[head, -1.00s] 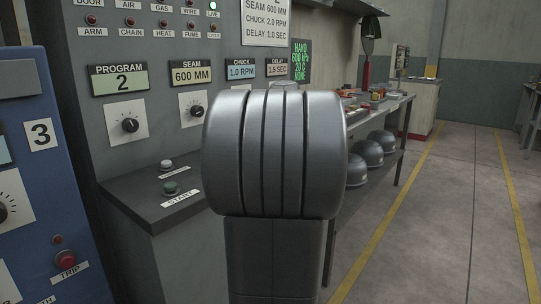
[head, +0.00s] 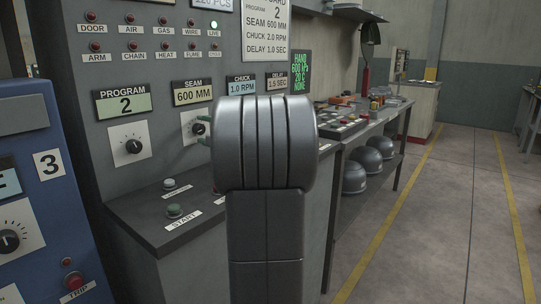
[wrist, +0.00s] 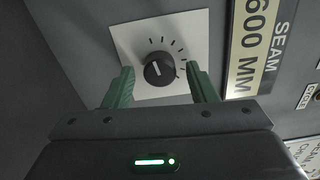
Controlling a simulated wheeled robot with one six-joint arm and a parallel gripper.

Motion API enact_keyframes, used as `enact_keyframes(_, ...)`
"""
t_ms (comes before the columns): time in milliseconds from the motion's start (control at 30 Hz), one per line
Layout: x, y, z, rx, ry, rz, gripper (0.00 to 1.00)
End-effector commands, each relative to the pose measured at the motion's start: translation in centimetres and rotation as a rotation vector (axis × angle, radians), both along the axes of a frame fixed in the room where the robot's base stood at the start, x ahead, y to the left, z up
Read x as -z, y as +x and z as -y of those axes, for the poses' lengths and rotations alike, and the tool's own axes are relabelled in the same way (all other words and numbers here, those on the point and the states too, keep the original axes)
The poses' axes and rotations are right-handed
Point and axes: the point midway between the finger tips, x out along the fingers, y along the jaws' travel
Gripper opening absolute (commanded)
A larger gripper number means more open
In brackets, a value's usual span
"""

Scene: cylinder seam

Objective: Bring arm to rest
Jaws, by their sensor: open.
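My gripper (head: 203,129) has green fingers. In the head view they show just left of my grey arm link, at the seam dial (head: 195,124). In the wrist view my gripper (wrist: 160,72) is open, with one finger on each side of the black dial knob (wrist: 159,68) and a gap on both sides. Nothing is held. How far the fingertips stand from the panel face is hard to tell. Most of my arm beyond the large grey link is hidden behind it in the head view.
The grey control panel (head: 160,65) fills the left, with its button ledge (head: 145,215) below. A blue cabinet (head: 30,130) stands at far left. The floor (head: 440,230) at right is clear.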

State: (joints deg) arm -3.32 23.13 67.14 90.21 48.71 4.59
Motion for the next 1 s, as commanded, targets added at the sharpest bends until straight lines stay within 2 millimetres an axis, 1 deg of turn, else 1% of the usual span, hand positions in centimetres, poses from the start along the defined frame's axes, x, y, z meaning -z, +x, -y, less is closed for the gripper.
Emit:
enact_keyframes(33,-0.44,0.02,0.02,0.001,0.018,-0.025,0.52)
enact_keyframes(1000,-0.26,-0.03,0.00,0.001,0.340,-0.437,0.52)
